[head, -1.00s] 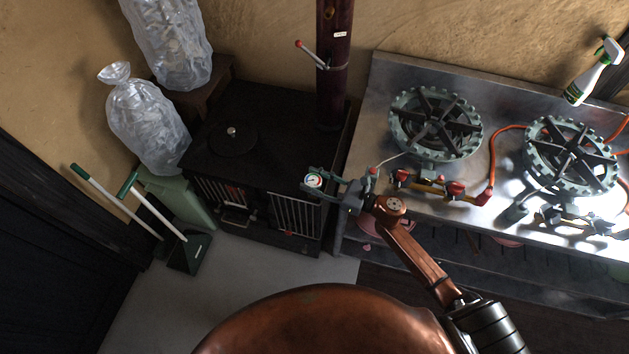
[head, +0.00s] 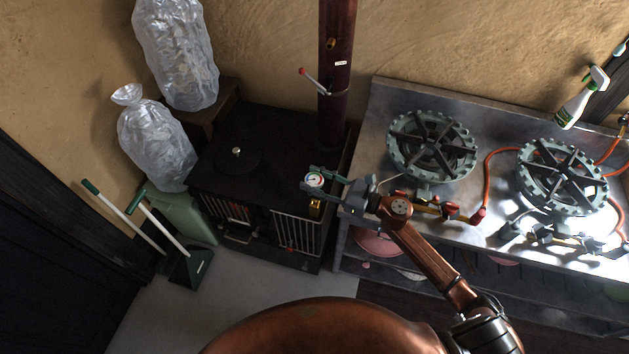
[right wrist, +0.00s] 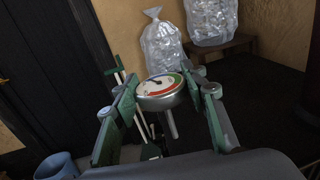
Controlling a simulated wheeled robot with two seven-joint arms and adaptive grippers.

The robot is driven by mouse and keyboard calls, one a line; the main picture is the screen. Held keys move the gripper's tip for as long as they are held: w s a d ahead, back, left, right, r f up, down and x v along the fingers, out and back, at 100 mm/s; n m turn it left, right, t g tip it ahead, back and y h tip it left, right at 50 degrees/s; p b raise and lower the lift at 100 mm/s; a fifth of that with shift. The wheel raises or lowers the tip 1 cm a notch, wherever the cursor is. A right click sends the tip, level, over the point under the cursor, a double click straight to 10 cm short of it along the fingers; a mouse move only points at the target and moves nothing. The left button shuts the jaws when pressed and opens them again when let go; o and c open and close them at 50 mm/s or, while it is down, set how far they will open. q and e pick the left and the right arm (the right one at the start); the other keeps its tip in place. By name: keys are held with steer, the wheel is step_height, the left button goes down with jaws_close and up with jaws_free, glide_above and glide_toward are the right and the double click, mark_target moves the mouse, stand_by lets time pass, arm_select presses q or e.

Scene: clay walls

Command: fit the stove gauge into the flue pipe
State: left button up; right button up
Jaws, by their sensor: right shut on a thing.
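The stove gauge (head: 315,180) is a round white dial with coloured bands and a metal rim. My right gripper (head: 312,182) is shut on it, over the front right of the black stove. In the right wrist view the gauge (right wrist: 159,84) sits between the green fingers, its face visible and its stem pointing down. The flue pipe (head: 336,70) is dark red-brown and rises from the stove's back right. It bears a small brass fitting (head: 331,43) and a red-tipped lever (head: 315,80). The gauge is apart from the pipe. My left gripper is out of view.
The black stove (head: 215,188) stands against the clay wall. A steel counter with gas burners (head: 432,146) and an orange hose is at the right. Clear bags (head: 155,145), a green bin and a dustpan (head: 190,268) are at the left. Floor in front is bare.

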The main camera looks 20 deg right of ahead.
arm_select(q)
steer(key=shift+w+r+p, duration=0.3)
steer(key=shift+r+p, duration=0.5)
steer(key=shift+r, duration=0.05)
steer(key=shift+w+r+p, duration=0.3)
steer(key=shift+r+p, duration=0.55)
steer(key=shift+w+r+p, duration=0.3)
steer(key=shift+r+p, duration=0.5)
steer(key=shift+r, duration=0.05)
arm_select(e)
steer(key=shift+r, duration=3.8)
